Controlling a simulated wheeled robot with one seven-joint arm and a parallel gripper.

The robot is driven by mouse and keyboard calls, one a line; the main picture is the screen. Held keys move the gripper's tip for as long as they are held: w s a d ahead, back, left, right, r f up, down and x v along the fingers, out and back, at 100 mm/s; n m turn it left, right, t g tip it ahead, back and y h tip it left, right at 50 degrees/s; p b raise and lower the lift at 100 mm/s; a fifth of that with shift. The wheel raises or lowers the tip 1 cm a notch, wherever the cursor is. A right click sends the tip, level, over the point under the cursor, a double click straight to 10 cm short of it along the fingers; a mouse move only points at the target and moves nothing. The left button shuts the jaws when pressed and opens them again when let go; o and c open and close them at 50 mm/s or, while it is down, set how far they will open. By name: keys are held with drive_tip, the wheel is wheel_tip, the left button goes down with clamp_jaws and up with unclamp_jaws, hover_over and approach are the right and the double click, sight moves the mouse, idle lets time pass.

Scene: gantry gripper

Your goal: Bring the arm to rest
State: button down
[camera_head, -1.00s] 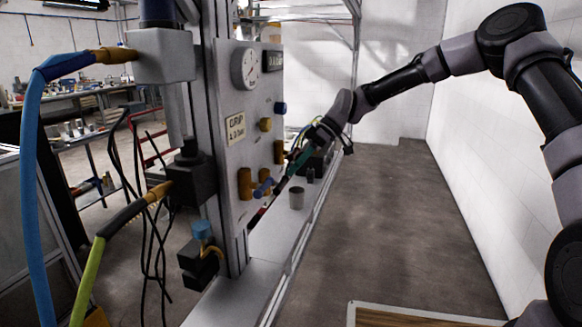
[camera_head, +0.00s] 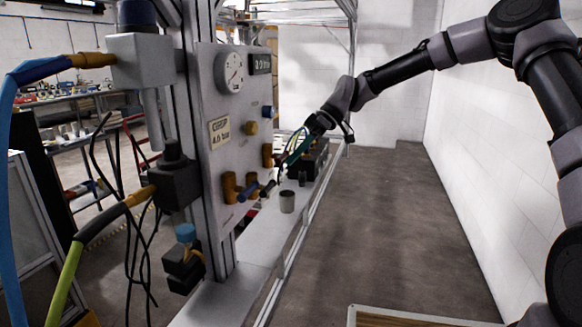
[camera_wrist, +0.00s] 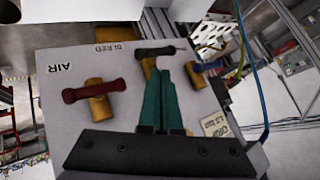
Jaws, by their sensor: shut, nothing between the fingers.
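My gripper (camera_head: 286,163) has slim teal fingers, shut and empty, in front of the lower right part of the grey valve panel (camera_head: 217,102). In the wrist view the closed fingers (camera_wrist: 161,75) overlap the brass middle valve with a dark handle (camera_wrist: 156,51), near the word BLEED. Whether they touch it I cannot tell. A red-handled valve (camera_wrist: 93,90) marked AIR is left of the fingers and a blue-handled valve (camera_wrist: 206,66) is right. My arm reaches in from the upper right, bent at a raised elbow.
A round gauge (camera_head: 230,71) and a GRIP label (camera_head: 219,130) are on the panel. A grey cup (camera_head: 287,202) stands on the ledge below. Thick blue and green hoses run at the left. The floor (camera_head: 390,230) between ledge and white wall is clear.

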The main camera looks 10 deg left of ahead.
drive_tip(key=w+v, duration=0.1)
drive_tip(key=v, duration=0.6)
drive_tip(key=s+d+r+m+t+h, duration=0.2)
drive_tip(key=s+d+r+m+t, duration=0.15)
drive_tip(key=d, duration=0.45)
drive_tip(key=s+d+r+m+t+h, duration=0.25)
drive_tip(key=d+m, duration=0.25)
drive_tip(key=d, duration=0.3)
drive_tip(key=s+d+r+m+t+h, duration=0.1)
drive_tip(key=s+d+r+m+t, duration=0.15)
drive_tip(key=d+m, duration=0.4)
drive_tip(key=s+d+r+m+t, duration=0.2)
drive_tip(key=s+d+m, duration=0.2)
drive_tip(key=s+d, duration=0.2)
drive_tip(key=s+d+r+m+t, duration=0.2)
drive_tip(key=s+d+m, duration=0.2)
drive_tip(key=s+d, duration=0.2)
drive_tip(key=d, duration=0.2)
drive_tip(key=shift+d+r+t, duration=0.35)
drive_tip(key=shift+d+r, duration=0.05)
